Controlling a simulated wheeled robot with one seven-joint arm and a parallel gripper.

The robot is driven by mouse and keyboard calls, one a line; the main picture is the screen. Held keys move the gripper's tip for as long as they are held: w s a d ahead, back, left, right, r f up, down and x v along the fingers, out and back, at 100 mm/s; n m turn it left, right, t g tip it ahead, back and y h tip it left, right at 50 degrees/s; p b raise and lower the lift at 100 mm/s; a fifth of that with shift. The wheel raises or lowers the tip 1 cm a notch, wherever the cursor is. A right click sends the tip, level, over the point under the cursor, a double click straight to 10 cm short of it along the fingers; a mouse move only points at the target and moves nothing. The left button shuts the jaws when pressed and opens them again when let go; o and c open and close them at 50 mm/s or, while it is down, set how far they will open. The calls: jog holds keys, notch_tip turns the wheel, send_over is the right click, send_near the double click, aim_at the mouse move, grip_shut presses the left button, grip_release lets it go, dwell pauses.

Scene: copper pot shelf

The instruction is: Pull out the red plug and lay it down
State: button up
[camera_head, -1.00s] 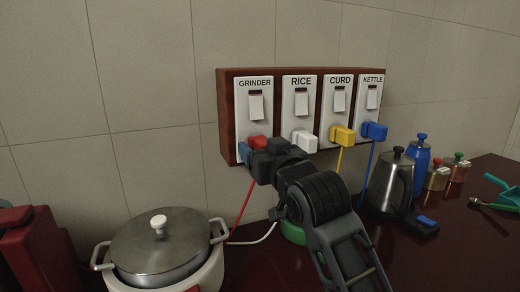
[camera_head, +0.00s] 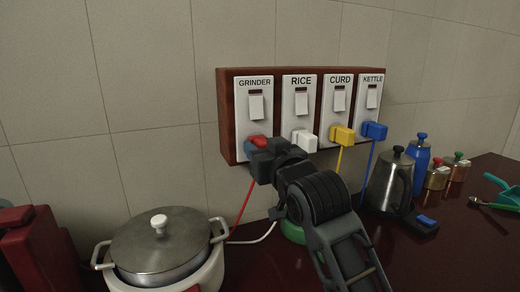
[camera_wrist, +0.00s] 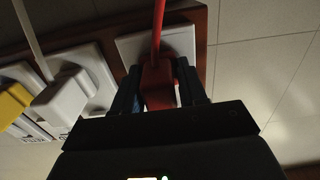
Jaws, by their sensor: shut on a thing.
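The red plug (camera_head: 256,141) is at the bottom of the switch plate labelled GRINDER, at the left end of the wooden board. My gripper (camera_head: 255,150) is around it, mostly covering it in the head view. In the wrist view the red plug (camera_wrist: 158,84) sits between the two dark fingers, with its red cord (camera_wrist: 158,25) running away from it. The fingers are shut on its sides. The plug appears to be at the plate; whether it is fully seated cannot be told. In the head view the red cord (camera_head: 240,205) hangs down toward the counter.
White (camera_head: 304,140), yellow (camera_head: 342,136) and blue (camera_head: 374,131) plugs sit to the right on the board (camera_head: 227,120). A pot (camera_head: 160,250) stands below left. A kettle (camera_head: 392,182) and a blue bottle (camera_head: 420,163) stand right. Dark counter (camera_head: 440,255) is bare at front right.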

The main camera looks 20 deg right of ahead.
grip_shut()
jog(key=shift+s+p, duration=0.6)
jog(key=shift+s, duration=2.35)
jog(key=shift+s+f, duration=0.1)
jog(key=s+f+b, duration=0.4)
jog(key=f+b, duration=0.2)
jog(key=f, duration=0.3)
jog(key=s+a+f+b, duration=0.1)
jog(key=s+f+b, duration=0.4)
jog(key=f, duration=0.4)
jog(key=shift+s+a+b, duration=0.15)
jog(key=shift+a+b, duration=0.1)
jog(key=shift+b, duration=0.35)
dwell(0.3)
jog(key=shift+r+p, duration=0.15)
jog(key=shift+p, duration=0.15)
